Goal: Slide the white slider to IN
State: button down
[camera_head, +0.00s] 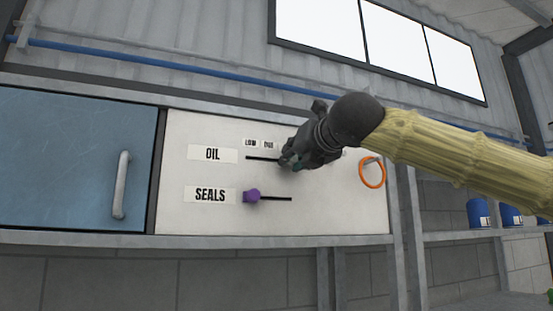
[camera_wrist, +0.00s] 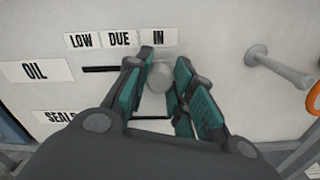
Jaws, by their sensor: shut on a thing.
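The white slider (camera_wrist: 160,77) is a round pale knob on the OIL row, seen in the wrist view between my fingers. It sits about below the IN label (camera_wrist: 158,38), at the right of its dark slot (camera_wrist: 100,69). My gripper (camera_wrist: 165,62) is shut on the slider, a finger on each side. In the head view my gripper (camera_head: 288,160) reaches the white panel (camera_head: 340,215) from the right and hides the slider and the IN label. The slot (camera_head: 262,158) shows to its left.
Below, a purple slider (camera_head: 252,196) sits at the left end of the SEALS slot. A grey peg (camera_wrist: 278,68) and an orange ring (camera_head: 372,172) are to the right. A blue door (camera_head: 70,160) with a handle (camera_head: 121,185) is at left.

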jog(key=shift+w+d, duration=0.1)
jog(key=shift+d, duration=0.15)
jog(key=c, duration=1.4)
grip_release()
jog(key=shift+o, duration=0.8)
jog(key=shift+d, duration=0.25)
jog(key=shift+s+a, duration=0.2)
jog(key=shift+a, duration=0.1)
jog(key=v, duration=1.1)
jog(key=shift+s+d, duration=0.25)
jog(key=shift+d, duration=0.15)
